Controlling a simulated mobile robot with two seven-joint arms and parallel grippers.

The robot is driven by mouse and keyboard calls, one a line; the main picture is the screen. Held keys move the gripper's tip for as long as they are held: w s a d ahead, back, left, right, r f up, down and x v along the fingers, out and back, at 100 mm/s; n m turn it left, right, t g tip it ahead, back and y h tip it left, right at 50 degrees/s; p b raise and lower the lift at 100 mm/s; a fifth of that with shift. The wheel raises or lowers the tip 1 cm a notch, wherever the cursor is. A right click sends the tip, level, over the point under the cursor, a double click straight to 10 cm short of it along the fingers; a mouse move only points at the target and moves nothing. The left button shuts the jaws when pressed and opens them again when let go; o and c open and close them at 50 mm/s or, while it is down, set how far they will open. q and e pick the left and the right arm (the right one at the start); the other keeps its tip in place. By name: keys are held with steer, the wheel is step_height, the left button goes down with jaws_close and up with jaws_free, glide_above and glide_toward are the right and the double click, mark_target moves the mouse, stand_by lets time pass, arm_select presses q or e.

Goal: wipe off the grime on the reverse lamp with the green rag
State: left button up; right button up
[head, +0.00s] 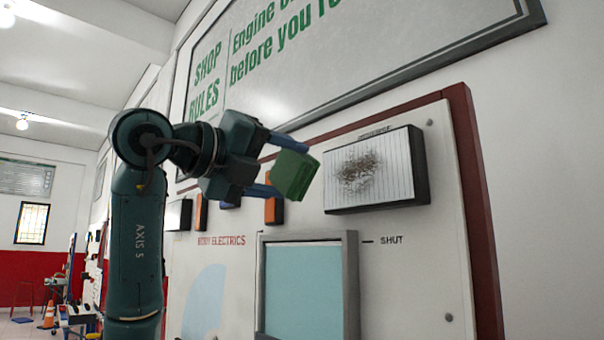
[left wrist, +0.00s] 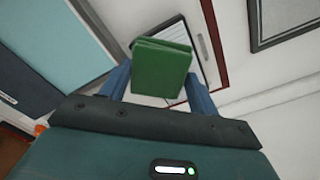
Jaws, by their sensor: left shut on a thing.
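The reverse lamp (head: 375,172) is a white ribbed rectangular lens in a black housing, high on the trainer panel in the head view. A brown patch of grime (head: 359,170) covers the left-centre of its lens. My left gripper (head: 284,168) is shut on a folded green rag (head: 296,176), held left of the lamp and apart from it in the head view. In the left wrist view the rag (left wrist: 162,68) sits between the blue fingers and hides much of the lamp (left wrist: 204,56) behind it. My right gripper is in neither view.
The white panel (head: 420,275) has a dark red edge (head: 478,215). Below the lamp is a grey-framed window (head: 351,290) beside a "SHUT" mark. Orange parts (head: 273,209) sit behind my left gripper. A framed shop rules board (head: 350,60) hangs above.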

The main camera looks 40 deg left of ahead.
arm_select(q)
steer(key=shift+w, duration=0.2)
steer(key=shift+w+r, duration=0.15)
steer(key=shift+w, duration=0.15)
steer(key=shift+w+d, duration=0.2)
steer(key=shift+w, duration=2)
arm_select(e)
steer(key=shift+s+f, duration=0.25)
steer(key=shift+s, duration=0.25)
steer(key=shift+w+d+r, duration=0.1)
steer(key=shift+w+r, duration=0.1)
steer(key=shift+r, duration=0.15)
arm_select(q)
steer(key=shift+w+d+p, duration=0.1)
steer(key=shift+w+p, duration=0.5)
steer(key=shift+w, duration=0.55)
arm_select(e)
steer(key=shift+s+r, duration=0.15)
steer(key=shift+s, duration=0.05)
